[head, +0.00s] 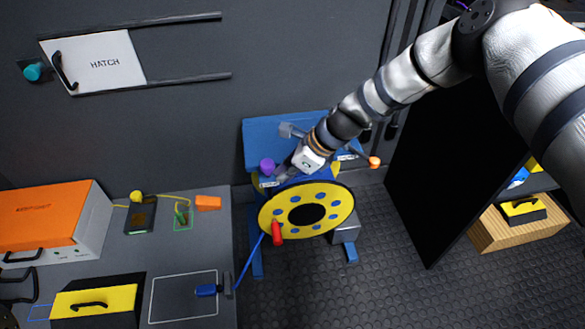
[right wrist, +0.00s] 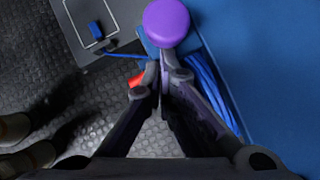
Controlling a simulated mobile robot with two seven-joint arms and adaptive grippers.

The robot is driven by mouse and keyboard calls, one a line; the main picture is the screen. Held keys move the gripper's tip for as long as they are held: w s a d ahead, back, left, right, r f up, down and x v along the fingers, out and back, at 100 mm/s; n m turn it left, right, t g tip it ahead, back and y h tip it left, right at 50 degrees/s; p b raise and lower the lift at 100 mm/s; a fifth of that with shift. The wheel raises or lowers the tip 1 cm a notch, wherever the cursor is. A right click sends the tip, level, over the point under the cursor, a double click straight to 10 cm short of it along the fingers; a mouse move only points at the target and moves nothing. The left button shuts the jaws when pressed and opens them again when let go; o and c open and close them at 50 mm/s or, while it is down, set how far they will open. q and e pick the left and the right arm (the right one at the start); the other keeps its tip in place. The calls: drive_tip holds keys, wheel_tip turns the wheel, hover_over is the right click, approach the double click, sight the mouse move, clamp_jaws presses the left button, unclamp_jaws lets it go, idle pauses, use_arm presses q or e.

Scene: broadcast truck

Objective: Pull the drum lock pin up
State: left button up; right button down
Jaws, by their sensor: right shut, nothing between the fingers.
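The drum lock pin appears to be the round purple knob (head: 267,166) on the blue stand, at the upper left of the cable drum (head: 335,197) with its yellow flange. In the right wrist view the purple knob (right wrist: 167,22) lies just beyond the fingertips, not between them. My right gripper (head: 281,175) is beside the knob, to its right in the head view. Its fingers (right wrist: 160,70) are shut and empty. I cannot tell whether a fingertip touches the knob.
A red handle (head: 277,231) sticks out from the drum flange. A blue cable (head: 249,258) runs to a blue plug (head: 206,290) on the grey bench (head: 223,240). An orange-tipped lever (head: 374,162) stands right of the drum. A black panel (head: 435,180) stands further right.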

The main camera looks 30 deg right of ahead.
drive_tip(key=shift+f, duration=0.1)
use_arm(q)
drive_tip(key=p+v, duration=0.2)
drive_tip(key=shift+r+p, duration=0.25)
drive_tip(key=shift+p, duration=0.1)
use_arm(e)
wheel_tip(320, 180, up, 3)
drive_tip(key=shift+w+r, duration=0.1)
drive_tip(key=shift+r, duration=0.05)
use_arm(q)
drive_tip(key=w+d+r+t+p, duration=0.1)
drive_tip(key=w+d+r+p, duration=0.1)
drive_tip(key=w+r+p, duration=0.2)
wheel_tip(320, 180, up, 3)
drive_tip(key=p, duration=0.3)
drive_tip(key=shift+f+t, duration=0.2)
drive_tip(key=shift+t, duration=0.2)
use_arm(e)
drive_tip(key=v, duration=1)
